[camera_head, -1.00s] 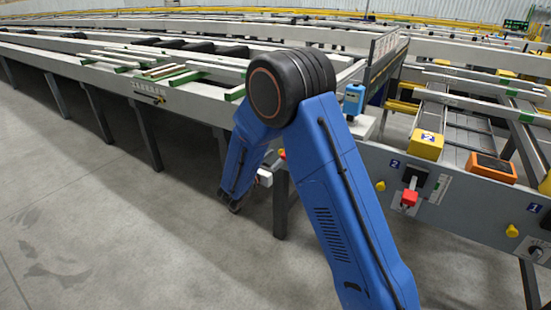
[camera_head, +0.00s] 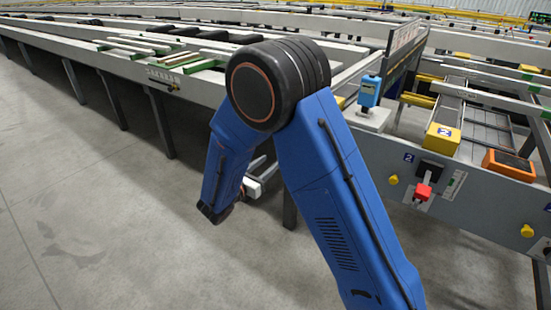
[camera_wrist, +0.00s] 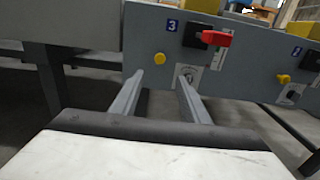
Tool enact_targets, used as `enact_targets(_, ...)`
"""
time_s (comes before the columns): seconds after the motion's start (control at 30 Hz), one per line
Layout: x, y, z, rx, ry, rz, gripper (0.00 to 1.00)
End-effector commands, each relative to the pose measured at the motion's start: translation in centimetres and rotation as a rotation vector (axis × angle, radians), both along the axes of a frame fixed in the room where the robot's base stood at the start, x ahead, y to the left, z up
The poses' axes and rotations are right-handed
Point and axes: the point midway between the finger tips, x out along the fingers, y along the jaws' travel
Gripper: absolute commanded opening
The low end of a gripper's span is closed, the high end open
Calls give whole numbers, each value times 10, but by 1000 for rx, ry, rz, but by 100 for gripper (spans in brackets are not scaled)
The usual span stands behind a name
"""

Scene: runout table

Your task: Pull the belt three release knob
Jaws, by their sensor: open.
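A grey panel (camera_wrist: 145,35) with a blue label 3 (camera_wrist: 172,26) fills the upper wrist view. The yellow belt three release knob (camera_wrist: 160,58) sticks out of it, below the label. My gripper (camera_wrist: 159,79) is open and empty. In the picture, the knob lies between and just above the two fingertips, apparently beyond them and not touched.
A red switch handle (camera_wrist: 215,38) sits right of the knob. A label 2 (camera_wrist: 297,50) and another yellow knob (camera_wrist: 283,79) are farther right; this station also shows its red handle (camera_head: 423,192) in the head view. Open floor (camera_head: 90,220) lies at left.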

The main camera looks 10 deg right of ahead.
Motion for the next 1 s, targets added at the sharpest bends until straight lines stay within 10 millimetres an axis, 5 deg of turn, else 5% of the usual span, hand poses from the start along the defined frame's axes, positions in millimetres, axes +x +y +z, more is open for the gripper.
enact_targets(0.3, -26, 26, 0, 0, 0, 1, 41)
enact_targets(1.0, -29, 29, 0, 0, 0, 0, 41)
